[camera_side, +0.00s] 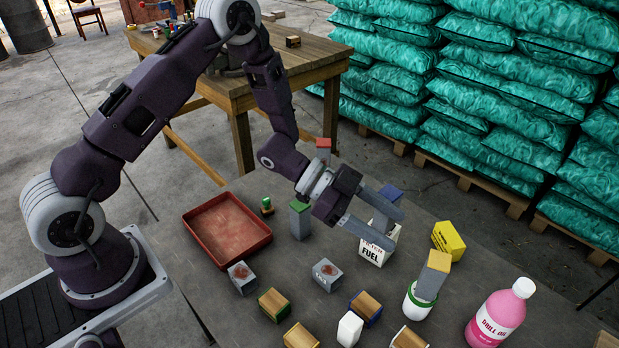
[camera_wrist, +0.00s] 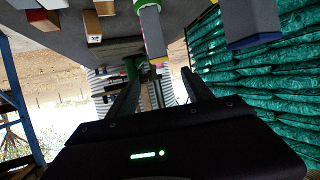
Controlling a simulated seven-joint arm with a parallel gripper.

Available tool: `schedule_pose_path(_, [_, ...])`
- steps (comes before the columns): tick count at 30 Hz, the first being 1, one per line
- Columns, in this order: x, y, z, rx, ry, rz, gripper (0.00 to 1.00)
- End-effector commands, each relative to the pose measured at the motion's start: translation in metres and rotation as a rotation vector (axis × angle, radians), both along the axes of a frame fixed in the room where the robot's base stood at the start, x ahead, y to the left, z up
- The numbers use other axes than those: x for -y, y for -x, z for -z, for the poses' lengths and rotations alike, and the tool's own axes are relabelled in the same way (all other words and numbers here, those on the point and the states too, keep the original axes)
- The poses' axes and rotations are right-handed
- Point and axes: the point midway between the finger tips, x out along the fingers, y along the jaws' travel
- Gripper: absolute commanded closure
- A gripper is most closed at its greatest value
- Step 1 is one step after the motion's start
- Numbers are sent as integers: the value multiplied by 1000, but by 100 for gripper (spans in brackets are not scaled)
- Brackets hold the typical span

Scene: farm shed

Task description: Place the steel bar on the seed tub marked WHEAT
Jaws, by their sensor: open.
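A grey bar with a tan top (camera_side: 431,282) stands upright on a white round tub with a green band (camera_side: 416,309). I take this for the steel bar; any WHEAT marking is not readable. In the wrist view the bar (camera_wrist: 152,32) hangs from the top, its tan end towards the middle, with the green band (camera_wrist: 145,3) at the top edge. My gripper (camera_side: 397,229) is open and empty, up and left of the bar and apart from it in the side view. Its fingers (camera_wrist: 160,78) also show, spread, in the wrist view.
A blue-topped grey bar (camera_side: 389,192) and FUEL box (camera_side: 375,251) are close around my fingers. A yellow box (camera_side: 448,239) and pink bottle (camera_side: 500,315) stand right. A green-topped grey block (camera_side: 301,221) and red tray (camera_side: 220,222) are left. Several small blocks lie in front.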

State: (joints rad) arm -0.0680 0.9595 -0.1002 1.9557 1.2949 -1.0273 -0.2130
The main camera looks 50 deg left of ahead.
Motion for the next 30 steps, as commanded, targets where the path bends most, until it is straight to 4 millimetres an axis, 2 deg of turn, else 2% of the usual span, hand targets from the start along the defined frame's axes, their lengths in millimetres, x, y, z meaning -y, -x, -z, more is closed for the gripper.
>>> schedule_pose_path(4, [-3,-6,-5,12,-25,-22,41])
schedule_pose_path(6, [-16,-21,-21,45,-104,-94,41])
schedule_pose_path(8, [-37,-39,-46,81,-209,-207,41])
schedule_pose_path(9, [-57,-48,-67,99,-287,-304,41])
schedule_pose_path(11, [-91,-50,-103,104,-392,-466,41])
schedule_pose_path(12, [-115,-44,-126,92,-449,-577,41])
schedule_pose_path(14, [-149,-20,-160,50,-514,-741,41])
schedule_pose_path(15, [-168,5,-179,1,-540,-847,41])
schedule_pose_path(17, [-190,54,-201,-94,-552,-985,41])
schedule_pose_path(18, [-198,89,-208,-172,-543,-1057,41])
schedule_pose_path(21, [-198,173,-210,-368,-492,-1146,41])
schedule_pose_path(24, [-184,231,-203,-512,-437,-1151,41])
schedule_pose_path(27, [-173,260,-198,-587,-409,-1134,41])
schedule_pose_path(30, [-170,267,-197,-609,-403,-1127,41])
